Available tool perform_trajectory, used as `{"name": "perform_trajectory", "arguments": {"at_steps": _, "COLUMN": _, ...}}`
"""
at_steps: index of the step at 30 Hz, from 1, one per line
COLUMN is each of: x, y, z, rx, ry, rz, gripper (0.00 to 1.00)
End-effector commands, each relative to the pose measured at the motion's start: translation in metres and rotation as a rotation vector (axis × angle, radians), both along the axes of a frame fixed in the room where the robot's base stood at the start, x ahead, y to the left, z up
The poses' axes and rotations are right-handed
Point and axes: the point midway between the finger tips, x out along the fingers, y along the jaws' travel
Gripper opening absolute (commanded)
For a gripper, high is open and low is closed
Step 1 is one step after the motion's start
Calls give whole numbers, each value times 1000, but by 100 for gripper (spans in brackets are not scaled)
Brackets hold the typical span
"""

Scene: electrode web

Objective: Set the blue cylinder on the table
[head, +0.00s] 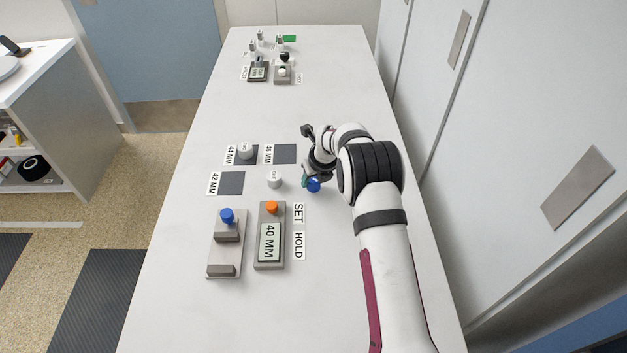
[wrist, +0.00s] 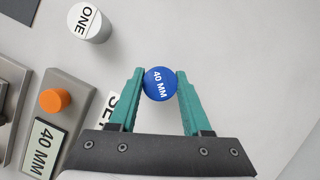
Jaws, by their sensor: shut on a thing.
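The blue cylinder (wrist: 160,84) has a round top marked "40 MM" and sits between the two green fingers of my gripper (wrist: 160,88), which is shut on it. In the head view the blue cylinder (head: 313,185) shows under my gripper (head: 308,180), to the right of the white "ONE" cylinder. I cannot tell whether its base touches the white table (head: 290,320) or hangs a little above it.
The white "ONE" cylinder (head: 274,181) stands close to the left. A device with an orange button and "40 MM" display (head: 269,243) and a fixture with a blue knob (head: 227,216) stand nearer. Dark squares (head: 231,183) lie left. Far devices (head: 258,72) stand at the back.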

Motion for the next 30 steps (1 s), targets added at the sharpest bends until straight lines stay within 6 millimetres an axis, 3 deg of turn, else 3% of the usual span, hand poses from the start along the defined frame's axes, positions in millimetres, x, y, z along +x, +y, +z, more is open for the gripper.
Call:
{"name": "perform_trajectory", "arguments": {"at_steps": 9, "x": 0, "y": 0, "z": -9, "rx": 0, "ry": -1, "rz": 1, "gripper": 0}}
{"name": "perform_trajectory", "arguments": {"at_steps": 10, "x": 0, "y": -1, "z": -9, "rx": 0, "ry": 0, "rz": 1, "gripper": 50}}
{"name": "perform_trajectory", "arguments": {"at_steps": 15, "x": 0, "y": 0, "z": -9, "rx": 0, "ry": -1, "rz": 1, "gripper": 78}}
{"name": "perform_trajectory", "arguments": {"at_steps": 24, "x": 0, "y": -1, "z": -6, "rx": 0, "ry": -2, "rz": 1, "gripper": 78}}
{"name": "perform_trajectory", "arguments": {"at_steps": 30, "x": -12, "y": -6, "z": 29, "rx": 0, "ry": -4, "rz": -1, "gripper": 78}}
